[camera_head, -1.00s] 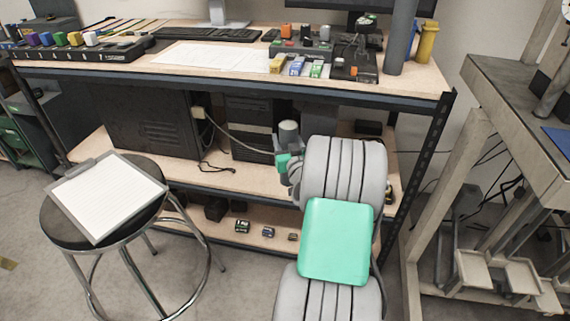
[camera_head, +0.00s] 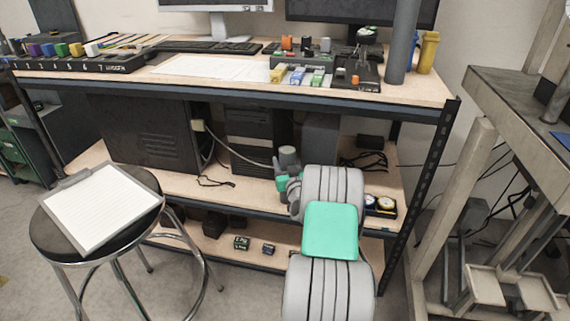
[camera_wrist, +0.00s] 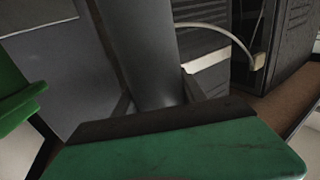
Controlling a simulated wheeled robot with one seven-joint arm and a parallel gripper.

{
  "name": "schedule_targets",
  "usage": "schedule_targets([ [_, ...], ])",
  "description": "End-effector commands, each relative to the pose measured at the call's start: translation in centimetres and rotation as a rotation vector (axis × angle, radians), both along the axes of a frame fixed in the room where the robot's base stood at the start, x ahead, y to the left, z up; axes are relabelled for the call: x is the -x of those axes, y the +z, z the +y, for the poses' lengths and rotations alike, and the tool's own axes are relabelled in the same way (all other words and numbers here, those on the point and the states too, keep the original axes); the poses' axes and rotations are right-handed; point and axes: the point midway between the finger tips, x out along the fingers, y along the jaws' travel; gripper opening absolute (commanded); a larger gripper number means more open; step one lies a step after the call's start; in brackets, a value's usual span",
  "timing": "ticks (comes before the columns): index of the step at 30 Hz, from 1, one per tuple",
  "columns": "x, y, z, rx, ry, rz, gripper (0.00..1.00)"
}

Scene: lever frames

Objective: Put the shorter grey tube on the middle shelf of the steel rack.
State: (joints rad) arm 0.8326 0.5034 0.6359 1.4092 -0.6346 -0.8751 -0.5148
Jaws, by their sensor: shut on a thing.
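My gripper (camera_head: 287,176) is shut on a grey tube (camera_head: 288,155). The tube is held roughly upright and its round top shows above the fingers. In the wrist view the same tube (camera_wrist: 140,50) rises between the jaws (camera_wrist: 160,100). The steel rack (camera_head: 419,180) has a wooden middle shelf (camera_head: 235,188), and the tube is in front of or over this shelf, below the top board. I cannot tell whether its lower end, hidden by my gripper, touches the shelf. A taller grey tube (camera_head: 402,40) stands on the rack's top at the right.
On the middle shelf stand a black computer case (camera_head: 150,132), a second tower (camera_head: 250,135), a cable (camera_head: 365,160) and a small box with round dials (camera_head: 380,204). The top board (camera_head: 430,88) overhangs. A stool (camera_head: 45,235) with a clipboard (camera_head: 100,208) stands at the left.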

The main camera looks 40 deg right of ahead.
Motion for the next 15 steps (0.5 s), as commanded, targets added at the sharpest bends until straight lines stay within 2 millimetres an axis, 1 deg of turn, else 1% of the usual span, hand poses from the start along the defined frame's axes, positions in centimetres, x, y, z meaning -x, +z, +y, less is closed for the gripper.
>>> schedule_targets([
  [3, -0.05, -0.07, -0.06, 0.003, 0.000, -0.004, 0.00],
  [4, 0.01, -0.35, 0.02, 0.000, 0.000, 0.000, 0.49],
  [12, 0.02, -0.23, 0.01, 0.000, 0.000, 0.001, 0.70],
  [15, 0.02, -0.23, 0.01, 0.000, 0.000, 0.000, 0.70],
])
